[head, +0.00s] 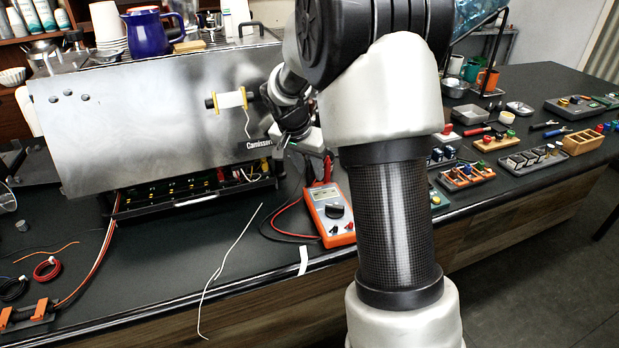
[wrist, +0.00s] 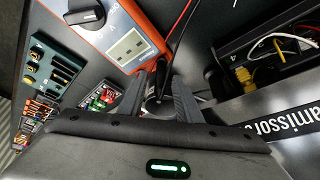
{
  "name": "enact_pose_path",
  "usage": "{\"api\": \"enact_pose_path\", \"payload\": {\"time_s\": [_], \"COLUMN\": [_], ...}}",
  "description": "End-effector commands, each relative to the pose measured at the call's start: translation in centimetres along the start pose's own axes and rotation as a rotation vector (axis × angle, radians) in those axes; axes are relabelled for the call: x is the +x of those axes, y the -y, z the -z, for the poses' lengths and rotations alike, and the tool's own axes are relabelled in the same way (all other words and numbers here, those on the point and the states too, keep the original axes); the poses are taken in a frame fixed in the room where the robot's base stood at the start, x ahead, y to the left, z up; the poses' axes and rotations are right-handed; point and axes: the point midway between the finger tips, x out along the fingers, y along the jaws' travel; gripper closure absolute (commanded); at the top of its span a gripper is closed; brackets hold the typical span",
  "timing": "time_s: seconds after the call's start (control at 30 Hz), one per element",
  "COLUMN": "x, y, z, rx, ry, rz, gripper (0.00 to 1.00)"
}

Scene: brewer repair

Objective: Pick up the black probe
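The orange multimeter (head: 331,213) lies on the dark counter in front of the brewer, and it fills the top left of the wrist view (wrist: 125,38). A slim black piece that looks like the black probe (wrist: 161,74) shows between my gripper's fingers in the wrist view. My gripper (wrist: 160,84) has its two grey fingers apart, one on each side of this piece, with gaps visible. I cannot tell whether the fingers are at its height. In the head view my gripper (head: 312,150) hangs above the multimeter's far end, and the black probe is not clear there. A red probe (head: 328,167) shows just below it.
The steel brewer (head: 160,110) stands behind, with an open wiring tray (head: 195,190) low at its front. A white wire (head: 228,255) lies across the counter and over its front edge. Trays of small parts (head: 465,175) stand to the right. Red and black leads (head: 285,215) curl beside the multimeter.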

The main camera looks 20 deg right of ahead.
Motion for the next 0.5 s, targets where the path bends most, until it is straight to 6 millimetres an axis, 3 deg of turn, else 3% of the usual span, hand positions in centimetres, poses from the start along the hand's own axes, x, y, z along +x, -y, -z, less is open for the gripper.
{"api": "enact_pose_path", "payload": {"time_s": [0.03, 0.17, 0.5], "x": [-0.01, -0.02, -0.35], "y": [0.0, -0.01, 0.02], "z": [0.0, 0.0, 0.17], "rx": [0.0, 0.0, 0.0], "ry": [0.0, 0.0, -0.001], "rz": [0.0, 0.0, 0.001], "gripper": [0.78, 1.0, 1.0]}}
